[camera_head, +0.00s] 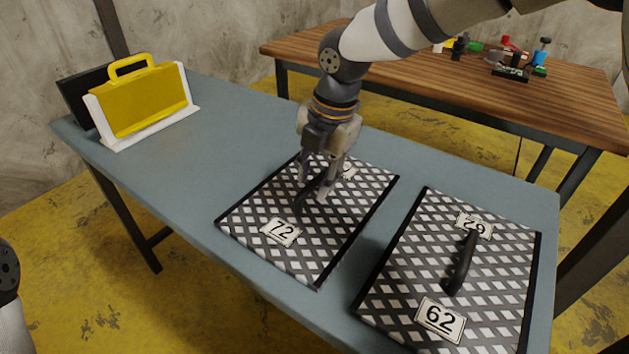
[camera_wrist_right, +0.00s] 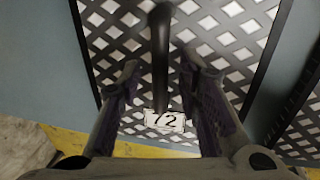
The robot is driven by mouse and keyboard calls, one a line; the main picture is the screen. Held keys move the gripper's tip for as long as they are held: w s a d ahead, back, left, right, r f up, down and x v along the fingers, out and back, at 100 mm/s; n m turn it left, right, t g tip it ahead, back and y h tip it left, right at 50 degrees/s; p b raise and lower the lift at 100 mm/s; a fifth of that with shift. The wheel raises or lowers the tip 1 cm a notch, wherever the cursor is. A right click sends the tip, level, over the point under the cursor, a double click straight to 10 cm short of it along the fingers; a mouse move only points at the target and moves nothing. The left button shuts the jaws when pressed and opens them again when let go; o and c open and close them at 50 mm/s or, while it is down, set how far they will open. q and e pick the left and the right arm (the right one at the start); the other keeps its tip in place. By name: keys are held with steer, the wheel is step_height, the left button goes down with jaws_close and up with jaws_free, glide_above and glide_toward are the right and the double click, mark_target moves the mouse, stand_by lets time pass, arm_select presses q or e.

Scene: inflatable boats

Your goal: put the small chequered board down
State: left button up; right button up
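The smaller chequered board (camera_head: 335,236), black and white with a dark edge and a "72" label (camera_head: 280,231), lies flat on the blue-grey table. Its dark handle (camera_wrist_right: 160,55) stands up in the middle. My right gripper (camera_head: 312,197) points down over this board, with its fingers on either side of the handle. In the right wrist view, gaps show between the handle and both fingers, so the gripper is open. A second label beyond the handle is mostly hidden by the gripper. My left gripper is out of view.
A yellow case (camera_head: 145,98) stands in a white holder (camera_head: 150,131) at the far left. The table's left part (camera_head: 190,165) is clear. A wooden table (camera_head: 460,85) stands behind.

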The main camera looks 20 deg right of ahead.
mark_target(325, 202)
step_height(325, 202, up, 10)
steer(key=s+d, duration=0.1)
steer(key=shift+s+d+r+p, duration=0.15)
steer(key=shift+s+p, duration=0.15)
steer(key=shift+p, duration=0.1)
